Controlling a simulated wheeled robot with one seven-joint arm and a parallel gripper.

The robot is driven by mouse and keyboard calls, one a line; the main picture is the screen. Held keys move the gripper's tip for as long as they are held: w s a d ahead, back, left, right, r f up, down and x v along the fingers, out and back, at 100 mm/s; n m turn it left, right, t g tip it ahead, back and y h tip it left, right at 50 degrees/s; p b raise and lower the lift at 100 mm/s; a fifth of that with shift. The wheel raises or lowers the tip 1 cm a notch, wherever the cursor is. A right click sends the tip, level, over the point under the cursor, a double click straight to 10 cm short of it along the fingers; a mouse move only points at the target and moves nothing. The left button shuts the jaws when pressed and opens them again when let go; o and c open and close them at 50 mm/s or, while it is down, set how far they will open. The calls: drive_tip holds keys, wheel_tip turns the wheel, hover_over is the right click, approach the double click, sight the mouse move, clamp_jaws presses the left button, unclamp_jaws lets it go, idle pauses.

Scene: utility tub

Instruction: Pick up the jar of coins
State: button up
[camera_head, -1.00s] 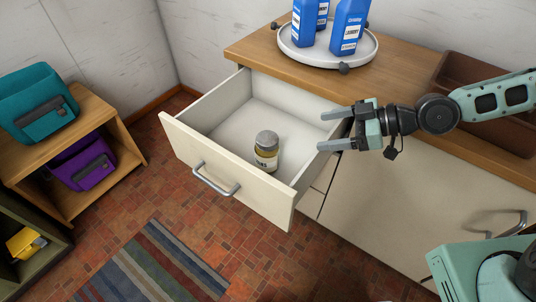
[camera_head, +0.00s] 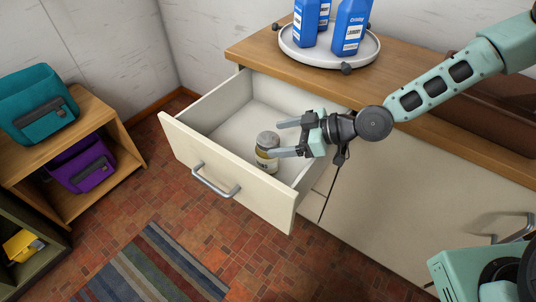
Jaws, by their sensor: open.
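The jar of coins (camera_head: 265,157) stands upright in the open white drawer (camera_head: 222,140), near its front right. It has a grey lid and a pale label, and its right side is partly covered by a finger. My gripper (camera_head: 281,138) is open and reaches over the drawer from the right, its fingers pointing left. The lower finger overlaps the jar's right side in the picture. I cannot tell whether it touches the jar. The upper finger shows behind and to the right of the lid.
The drawer's front panel has a metal handle (camera_head: 214,183). A round tray (camera_head: 298,53) with several blue bottles stands on the wooden countertop (camera_head: 262,52). A wooden cubby with bags (camera_head: 110,124) stands at the left. The rest of the drawer is empty.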

drive_tip(key=shift+x, duration=0.95)
clamp_jaws()
